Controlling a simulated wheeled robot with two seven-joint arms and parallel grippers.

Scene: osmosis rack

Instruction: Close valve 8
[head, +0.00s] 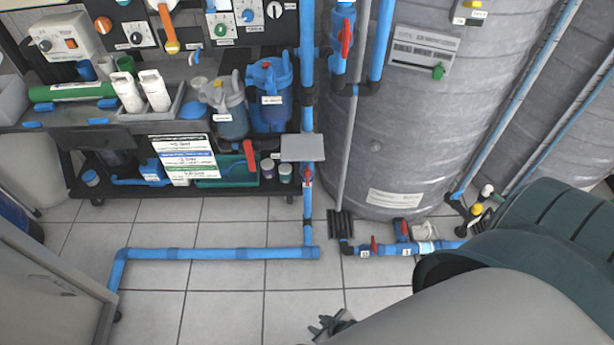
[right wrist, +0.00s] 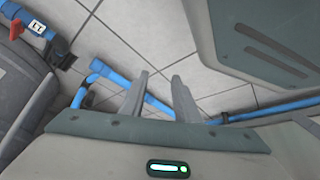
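A blue pipe runs along the floor at the foot of the grey tank. It carries a red valve handle (head: 373,243) by a small white tag, and a second red handle (head: 404,229) by another tag (head: 407,253) that seems to read 8. The tags are too small to read surely. My right gripper (head: 330,325) is low over the floor tiles, in front of this pipe and apart from it. In the right wrist view its two fingers (right wrist: 160,85) stand apart with nothing between them. There a red handle (right wrist: 15,28) and tagged pipe show at upper left. My left gripper is not in view.
A large grey tank (head: 400,120) stands behind the valves. A blue pipe (head: 215,254) crosses the floor on the left. A bench with filters and bottles stands at the back left. Floor tiles (head: 230,305) at the front are clear.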

